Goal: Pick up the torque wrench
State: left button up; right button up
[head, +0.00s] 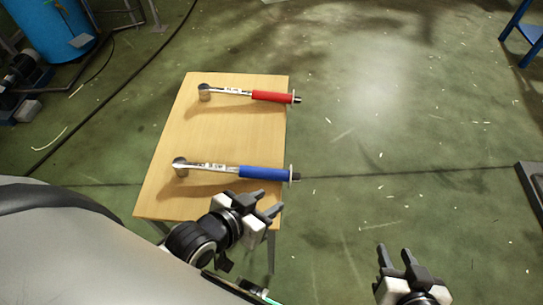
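Two torque wrenches lie on a small wooden table (210,135). The red-handled torque wrench (272,97) is at the far side, with its handle end past the table's right edge. The blue-handled torque wrench (264,173) is nearer, its handle end also past the right edge. Both have silver shafts and socket heads to the left. My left gripper (266,203) is just below the blue handle in the picture, apart from it, with its fingers spread and empty. My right gripper (394,253) is open and empty over the floor at the lower right, away from the table.
A blue cylinder (50,30) and machinery stand at the upper left. A blue metal stand (526,35) is at the upper right. A dark-edged object (535,190) lies at the right edge. The green floor right of the table is clear.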

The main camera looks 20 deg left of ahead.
aim_at(181, 165)
jog(key=z, duration=0.1)
jog(key=k, duration=0.75)
jog(key=u, duration=0.8)
jog(key=i, duration=0.5)
jog(key=k, duration=0.5)
jog(key=z, duration=1.65)
jog(key=i, duration=2.3)
jog(key=u, duration=3.45)
jog(key=i, duration=0.45)
jog(key=u, duration=0.05)
